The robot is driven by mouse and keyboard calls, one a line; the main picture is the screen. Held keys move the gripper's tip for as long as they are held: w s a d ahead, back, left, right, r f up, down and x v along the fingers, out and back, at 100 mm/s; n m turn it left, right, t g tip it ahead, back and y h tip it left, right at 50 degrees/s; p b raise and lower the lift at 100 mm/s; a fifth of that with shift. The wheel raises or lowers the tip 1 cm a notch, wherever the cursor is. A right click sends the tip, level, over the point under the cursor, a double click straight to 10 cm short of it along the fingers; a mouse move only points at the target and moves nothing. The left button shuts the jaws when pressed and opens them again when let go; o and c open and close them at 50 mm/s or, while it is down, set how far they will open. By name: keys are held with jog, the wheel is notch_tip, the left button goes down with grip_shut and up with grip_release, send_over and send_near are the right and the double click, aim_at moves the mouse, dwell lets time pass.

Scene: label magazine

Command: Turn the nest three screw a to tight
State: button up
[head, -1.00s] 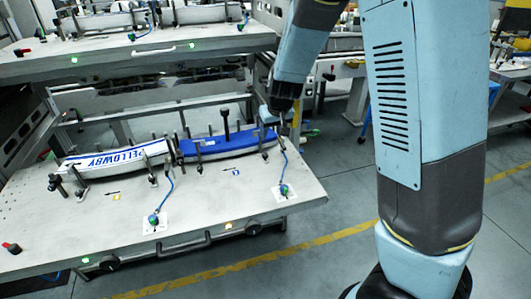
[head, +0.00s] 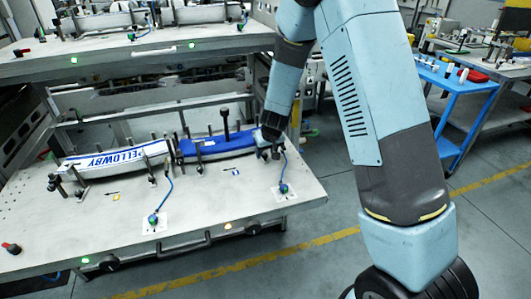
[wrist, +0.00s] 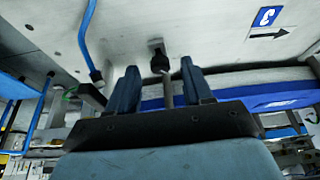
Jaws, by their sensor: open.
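The blue label magazine (head: 222,146) lies in the right-hand nest on the lower shelf. My gripper (head: 264,152) is at its right end and hides part of the clamp hardware there. In the wrist view my gripper (wrist: 161,80) is open, its two dark fingers on either side of a screw with a black knob (wrist: 160,62) and a grey stem. The knob lies between the fingertips, with gaps visible; contact cannot be told. A blue label with a 3 and an arrow (wrist: 267,17) marks the plate near it.
A blue cable (wrist: 86,42) passes left of the fingers, leading to a plate-mounted connector (head: 283,188). A white "FELLOWBY" magazine (head: 115,158) lies left of the blue one. Another loaded shelf (head: 135,62) is above. A blue cart (head: 462,95) stands at right.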

jog(key=shift+w+f, duration=0.15)
jog(key=shift+f, duration=0.2)
grip_shut()
dwell(0.3)
